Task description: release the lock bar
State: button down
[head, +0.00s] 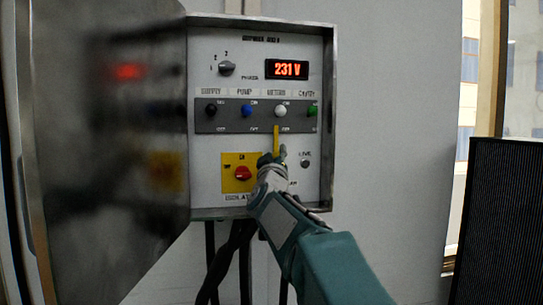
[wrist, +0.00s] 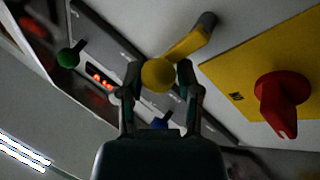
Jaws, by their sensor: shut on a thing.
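The yellow lock bar (head: 276,138) hangs roughly upright in the head view, below the row of toggle switches and over the lower edge of their grey strip. In the wrist view the bar (wrist: 186,46) runs from a dark pivot at the upper right to a round yellow knob (wrist: 158,74). My gripper (head: 272,159) is at the bar's lower end, and in the wrist view my gripper (wrist: 158,82) has its two fingers on either side of the knob, shut on it. The knob is hidden behind my gripper in the head view.
A red rotary isolator (head: 242,173) on a yellow plate sits just left of my gripper. Toggles with black, blue, white and green knobs (head: 280,111) line the strip above. The open cabinet door (head: 110,150) stands on the left. A display (head: 287,69) reads 231 V.

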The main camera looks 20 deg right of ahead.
jog(key=shift+w+d+f, duration=0.15)
jog(key=shift+d+f, duration=0.2)
jog(key=shift+f, duration=0.2)
jog(key=shift+c, duration=1.8)
grip_release()
jog(key=shift+d, duration=0.3)
jog(key=shift+a+r, duration=0.25)
jog(key=shift+a, duration=0.05)
jog(key=shift+s+a+f, duration=0.1)
jog(key=shift+s+a, duration=0.1)
jog(key=shift+s, duration=0.05)
jog(key=v, duration=1.1)
jog(key=shift+s+f, duration=0.15)
jog(key=shift+f, duration=0.05)
